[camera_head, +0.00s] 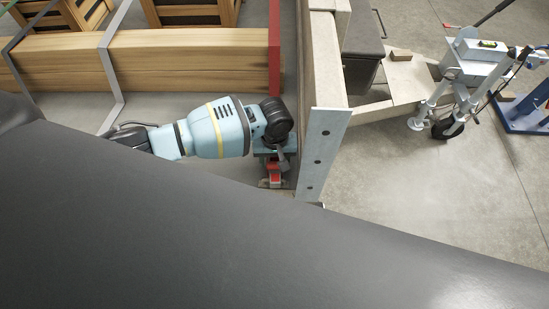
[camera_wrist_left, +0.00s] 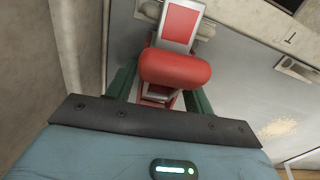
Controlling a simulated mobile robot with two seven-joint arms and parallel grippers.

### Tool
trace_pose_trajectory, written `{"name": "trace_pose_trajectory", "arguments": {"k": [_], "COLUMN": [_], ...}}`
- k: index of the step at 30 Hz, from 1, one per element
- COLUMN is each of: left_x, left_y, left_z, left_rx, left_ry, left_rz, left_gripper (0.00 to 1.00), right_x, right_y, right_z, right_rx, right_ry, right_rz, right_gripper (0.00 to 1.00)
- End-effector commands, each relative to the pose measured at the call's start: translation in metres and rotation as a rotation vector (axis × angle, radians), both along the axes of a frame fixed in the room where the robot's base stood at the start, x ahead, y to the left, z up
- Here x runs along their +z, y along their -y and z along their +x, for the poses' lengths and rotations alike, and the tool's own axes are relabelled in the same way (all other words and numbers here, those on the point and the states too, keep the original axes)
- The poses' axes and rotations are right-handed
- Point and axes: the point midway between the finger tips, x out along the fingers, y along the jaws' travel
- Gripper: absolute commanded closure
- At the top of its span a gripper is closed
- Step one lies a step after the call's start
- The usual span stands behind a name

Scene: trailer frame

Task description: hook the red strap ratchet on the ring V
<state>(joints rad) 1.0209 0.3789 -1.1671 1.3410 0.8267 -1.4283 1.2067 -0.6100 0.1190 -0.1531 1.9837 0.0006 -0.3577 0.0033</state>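The red strap ratchet (camera_head: 272,178) is low by the trailer's end wall in the head view, partly under my left gripper (camera_head: 275,158). In the left wrist view the ratchet (camera_wrist_left: 176,68) shows a rounded red handle and a red-and-grey upper part. My left gripper (camera_wrist_left: 160,97) has its dark green fingers on either side of the ratchet and appears shut on it. Metal fittings set in the grey surface (camera_wrist_left: 205,30) lie close beside the ratchet's top. I cannot tell which is ring V, or whether the ratchet touches one. My right gripper is not in view.
The trailer's end wall (camera_head: 325,60) stands just right of my left gripper. Wooden beams (camera_head: 190,62) with a grey strap (camera_head: 108,60) lie behind my left arm. Wooden crates (camera_head: 190,12) are at the back. The trailer's jack (camera_head: 460,75) stands outside at right.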

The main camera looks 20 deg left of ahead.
Motion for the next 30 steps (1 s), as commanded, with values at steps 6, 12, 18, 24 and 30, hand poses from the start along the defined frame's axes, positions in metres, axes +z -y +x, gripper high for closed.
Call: {"name": "trace_pose_trajectory", "arguments": {"k": [6, 12, 18, 24, 30], "left_x": [0.000, 0.002, 0.028, 0.060, 0.076], "left_y": [0.000, 0.000, 0.000, 0.000, 0.000], "left_z": [0.000, -0.001, 0.001, 0.001, 0.000], "left_rx": [0.000, 0.000, -0.001, -0.001, 0.000], "left_ry": [-0.001, -0.001, 0.004, 0.004, 0.001], "left_rz": [0.000, 0.001, -0.001, -0.001, -0.001], "left_gripper": [0.34, 0.34, 0.34, 0.34, 0.34], "right_x": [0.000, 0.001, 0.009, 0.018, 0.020], "right_y": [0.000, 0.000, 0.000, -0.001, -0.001], "right_z": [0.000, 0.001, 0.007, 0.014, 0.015], "right_rx": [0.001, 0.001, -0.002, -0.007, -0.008], "right_ry": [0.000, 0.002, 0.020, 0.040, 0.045], "right_rz": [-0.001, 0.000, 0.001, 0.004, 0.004], "right_gripper": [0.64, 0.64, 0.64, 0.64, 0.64]}}
